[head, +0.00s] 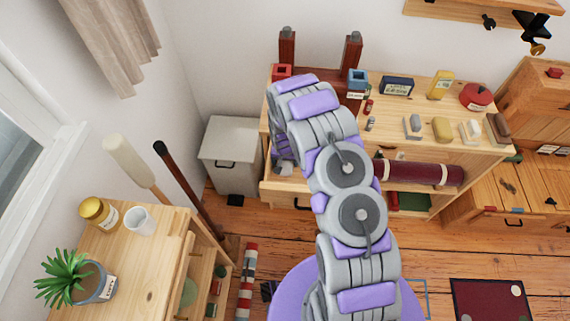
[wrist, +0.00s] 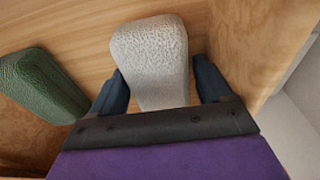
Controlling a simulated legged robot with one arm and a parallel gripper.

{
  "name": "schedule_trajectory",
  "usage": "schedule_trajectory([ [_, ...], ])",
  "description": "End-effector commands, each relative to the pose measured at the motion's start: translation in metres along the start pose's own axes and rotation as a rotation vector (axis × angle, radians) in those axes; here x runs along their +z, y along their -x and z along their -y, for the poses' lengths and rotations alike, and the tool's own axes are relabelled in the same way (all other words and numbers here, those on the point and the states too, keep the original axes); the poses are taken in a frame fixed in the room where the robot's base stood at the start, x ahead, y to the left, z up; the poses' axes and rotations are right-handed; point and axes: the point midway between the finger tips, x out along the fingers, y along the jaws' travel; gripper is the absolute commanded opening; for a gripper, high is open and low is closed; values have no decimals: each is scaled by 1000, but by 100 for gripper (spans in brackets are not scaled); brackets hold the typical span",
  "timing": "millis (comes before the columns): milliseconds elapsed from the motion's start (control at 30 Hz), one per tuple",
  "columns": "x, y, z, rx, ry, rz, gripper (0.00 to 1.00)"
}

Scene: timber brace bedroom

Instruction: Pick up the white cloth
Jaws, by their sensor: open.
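The white cloth (wrist: 152,55) shows in the wrist view as a pale, rough-textured, rounded block lying on a wooden surface. My gripper (wrist: 162,82) is open, with one dark finger on each side of the cloth's near part. The cloth lies between the fingers; I cannot tell whether either finger touches it. Its near end is hidden behind the gripper's dark front edge. In the head view my arm reaches to the wooden shelf unit and hides the gripper's fingers; I cannot make out the cloth there.
A dark green block (wrist: 40,85) lies left of the cloth. A wooden wall (wrist: 255,45) stands close at right. In the head view, the shelf unit (head: 440,88) carries several small items on top. A grey bin (head: 230,150) stands left of it.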

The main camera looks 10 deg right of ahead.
Motion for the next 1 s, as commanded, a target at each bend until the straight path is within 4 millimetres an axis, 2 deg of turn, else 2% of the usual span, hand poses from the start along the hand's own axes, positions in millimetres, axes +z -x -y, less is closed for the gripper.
schedule_trajectory([
  [167, 0, 1, -1, -1, -1, -1, 78],
  [567, 0, 1, 0, 0, -1, 0, 39],
  [833, 0, 2, 0, 0, -1, 0, 39],
  [1000, 0, 10, -3, 0, -1, 0, 39],
])
